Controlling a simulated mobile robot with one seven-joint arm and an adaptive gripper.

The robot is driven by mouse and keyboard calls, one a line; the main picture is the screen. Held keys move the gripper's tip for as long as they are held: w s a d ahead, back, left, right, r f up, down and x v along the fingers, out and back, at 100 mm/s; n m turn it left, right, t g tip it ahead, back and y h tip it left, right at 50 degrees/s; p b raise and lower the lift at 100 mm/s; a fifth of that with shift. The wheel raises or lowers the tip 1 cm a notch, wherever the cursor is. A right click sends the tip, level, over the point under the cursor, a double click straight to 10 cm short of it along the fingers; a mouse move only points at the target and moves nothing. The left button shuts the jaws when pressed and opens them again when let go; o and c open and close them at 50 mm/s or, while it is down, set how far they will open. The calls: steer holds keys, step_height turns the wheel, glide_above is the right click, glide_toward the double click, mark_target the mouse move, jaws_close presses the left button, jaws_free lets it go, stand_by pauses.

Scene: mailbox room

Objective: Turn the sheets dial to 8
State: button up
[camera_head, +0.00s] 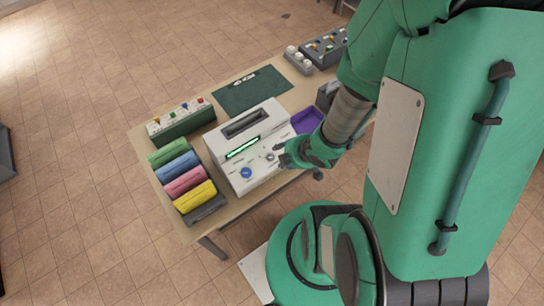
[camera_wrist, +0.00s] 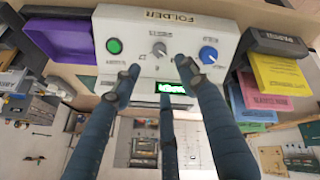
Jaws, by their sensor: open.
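A white folder machine (camera_head: 250,145) stands on the table. In the wrist view its front panel (camera_wrist: 135,30) carries a green button (camera_wrist: 114,46), a grey dial (camera_wrist: 159,49) and a blue dial (camera_wrist: 208,54). The small labels are too blurred to tell which dial is for sheets. The blue dial also shows in the head view (camera_head: 245,172). My gripper (camera_head: 281,155) is in front of the panel. In the wrist view its fingers (camera_wrist: 160,72) are spread and empty, with the grey dial between and just beyond the tips. A lit green display (camera_wrist: 171,88) is partly hidden by a finger.
A purple tray (camera_head: 306,121) lies right of the machine. A box with coloured knobs (camera_head: 181,123) and a dark green mat (camera_head: 252,90) lie behind.

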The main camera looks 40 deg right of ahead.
mark_target(271, 157)
steer(key=b+x, duration=0.3)
steer(key=x, duration=1)
jaws_close()
